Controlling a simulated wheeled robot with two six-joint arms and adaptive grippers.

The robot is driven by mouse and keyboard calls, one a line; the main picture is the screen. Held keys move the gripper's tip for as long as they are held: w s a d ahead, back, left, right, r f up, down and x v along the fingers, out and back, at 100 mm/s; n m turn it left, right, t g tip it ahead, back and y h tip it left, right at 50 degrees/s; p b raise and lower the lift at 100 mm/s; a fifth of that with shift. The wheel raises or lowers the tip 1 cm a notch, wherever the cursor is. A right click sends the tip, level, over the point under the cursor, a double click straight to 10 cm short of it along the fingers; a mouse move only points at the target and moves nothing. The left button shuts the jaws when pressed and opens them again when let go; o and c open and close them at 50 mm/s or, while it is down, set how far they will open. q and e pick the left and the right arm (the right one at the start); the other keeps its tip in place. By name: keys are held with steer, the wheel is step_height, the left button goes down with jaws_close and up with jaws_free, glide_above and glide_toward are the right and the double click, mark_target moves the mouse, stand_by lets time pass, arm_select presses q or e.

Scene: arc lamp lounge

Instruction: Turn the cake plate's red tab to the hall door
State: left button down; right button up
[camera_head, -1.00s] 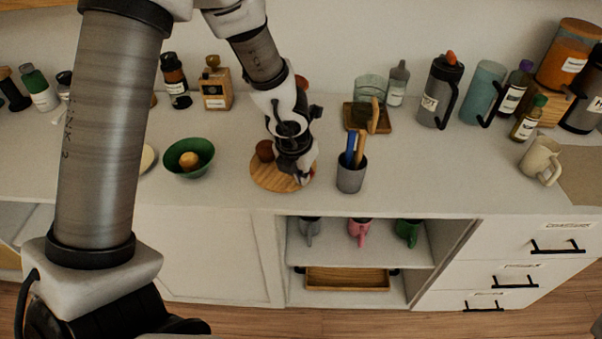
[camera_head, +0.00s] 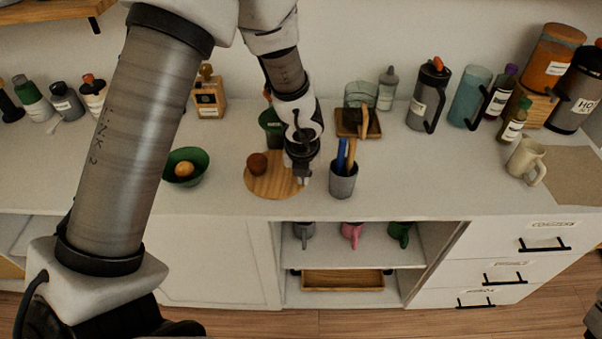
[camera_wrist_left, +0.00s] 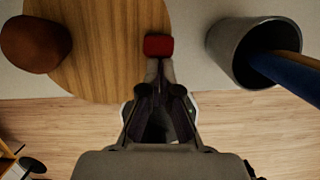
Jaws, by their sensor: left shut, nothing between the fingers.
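The cake plate is a round wooden board (camera_head: 275,186) on the white counter, with a small brown cake (camera_head: 257,164) on its left part. The wrist view shows the board (camera_wrist_left: 105,50), the cake (camera_wrist_left: 36,44) and the red tab (camera_wrist_left: 158,45) at the board's rim. My left gripper (camera_head: 304,181) is at the board's right edge, shut and empty. In the wrist view its fingertips (camera_wrist_left: 160,66) are right at the tab; I cannot tell if they touch it. The tab is not visible in the head view. No hall door shows.
A grey cup with utensils (camera_head: 343,182) stands close to the right of my left gripper. A green bowl (camera_head: 188,166) is left of the board. The front counter edge is near.

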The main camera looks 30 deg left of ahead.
arm_select(q)
steer(key=shift+w+n, duration=0.25)
steer(key=shift+n, duration=0.05)
steer(key=shift+w, duration=0.1)
steer(key=shift+f, duration=0.1)
stand_by(0.5)
